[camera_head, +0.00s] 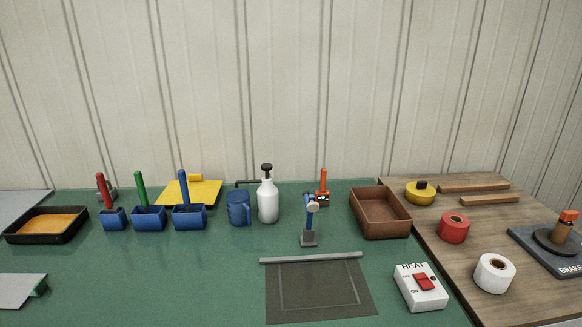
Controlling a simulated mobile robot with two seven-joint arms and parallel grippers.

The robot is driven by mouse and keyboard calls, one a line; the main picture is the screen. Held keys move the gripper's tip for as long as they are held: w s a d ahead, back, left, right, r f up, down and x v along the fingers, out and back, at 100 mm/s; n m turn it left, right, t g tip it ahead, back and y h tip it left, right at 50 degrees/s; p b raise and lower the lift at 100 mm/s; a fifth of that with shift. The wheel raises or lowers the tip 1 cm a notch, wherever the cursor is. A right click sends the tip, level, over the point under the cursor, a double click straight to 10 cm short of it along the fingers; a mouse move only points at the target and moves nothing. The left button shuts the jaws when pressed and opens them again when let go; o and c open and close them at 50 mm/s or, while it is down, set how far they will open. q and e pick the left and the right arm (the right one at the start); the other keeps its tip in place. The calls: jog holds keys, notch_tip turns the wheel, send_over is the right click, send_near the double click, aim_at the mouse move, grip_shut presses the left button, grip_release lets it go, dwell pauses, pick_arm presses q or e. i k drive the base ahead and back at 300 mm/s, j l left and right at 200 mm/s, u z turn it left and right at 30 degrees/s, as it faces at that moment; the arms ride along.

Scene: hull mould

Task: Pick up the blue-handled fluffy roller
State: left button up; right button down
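A blue upright handle (183,186) stands in the rightmost of three blue holders (189,218) at the left of the green table. The roller head below this handle is hidden in the holder, so I cannot tell whether it is fluffy. A green handle (141,187) and a red handle (103,188) stand in the other two blue holders. Another blue tool with a pale round end (311,204) stands upright on a small grey base (309,238) near the middle. Neither of my grippers is in view.
A black tray (24,236) lies left, a brown bin (381,226) right. The green table (180,275) is clear in front of the holders.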

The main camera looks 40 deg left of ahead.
aim_at(183, 180)
jog(key=u, duration=1.85)
